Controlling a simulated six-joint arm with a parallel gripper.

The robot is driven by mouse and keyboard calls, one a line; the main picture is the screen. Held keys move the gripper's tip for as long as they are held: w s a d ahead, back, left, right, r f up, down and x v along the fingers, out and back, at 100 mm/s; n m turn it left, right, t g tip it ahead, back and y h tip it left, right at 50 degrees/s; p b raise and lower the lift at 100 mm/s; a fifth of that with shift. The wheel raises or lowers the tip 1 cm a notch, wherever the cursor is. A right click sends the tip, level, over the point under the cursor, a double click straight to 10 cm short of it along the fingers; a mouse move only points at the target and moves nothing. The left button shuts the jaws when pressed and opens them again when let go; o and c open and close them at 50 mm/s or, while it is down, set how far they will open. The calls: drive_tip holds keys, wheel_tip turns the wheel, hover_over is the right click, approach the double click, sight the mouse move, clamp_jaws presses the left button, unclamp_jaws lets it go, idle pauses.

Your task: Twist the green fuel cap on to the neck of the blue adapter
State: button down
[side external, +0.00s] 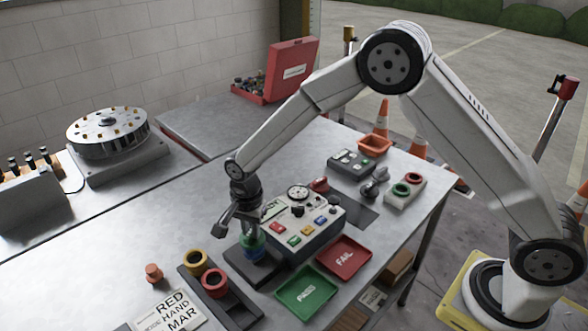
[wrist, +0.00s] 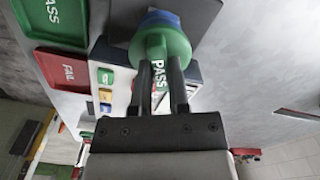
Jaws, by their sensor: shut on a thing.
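The green fuel cap (side external: 251,239) sits at the top of the blue adapter (side external: 257,254), which stands on a dark block beside the tester. In the wrist view the green cap (wrist: 160,43) covers most of the blue adapter (wrist: 160,18), of which only a blue rim shows. My gripper (side external: 247,226) points down over the cap. In the wrist view the two dark fingers of my gripper (wrist: 160,72) are shut on the cap's grip, with a white strip reading PASS between them. I cannot tell how far the cap is turned on to the neck.
The tester box (side external: 302,222) with coloured buttons stands close right of the adapter. A green PASS tray (side external: 306,292) and a red FAIL tray (side external: 343,257) lie in front. A dark rack (side external: 236,305) holds a yellow ring (side external: 196,259) and a red ring (side external: 214,283).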

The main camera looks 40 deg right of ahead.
drive_tip(key=shift+f, duration=0.25)
drive_tip(key=shift+s+m, duration=0.1)
drive_tip(key=shift+m, duration=0.5)
drive_tip(key=m, duration=1)
drive_tip(key=shift+f+m, duration=0.1)
drive_tip(key=shift+m, duration=0.3)
drive_tip(key=c, duration=0.5)
unclamp_jaws()
drive_tip(key=shift+r, duration=0.25)
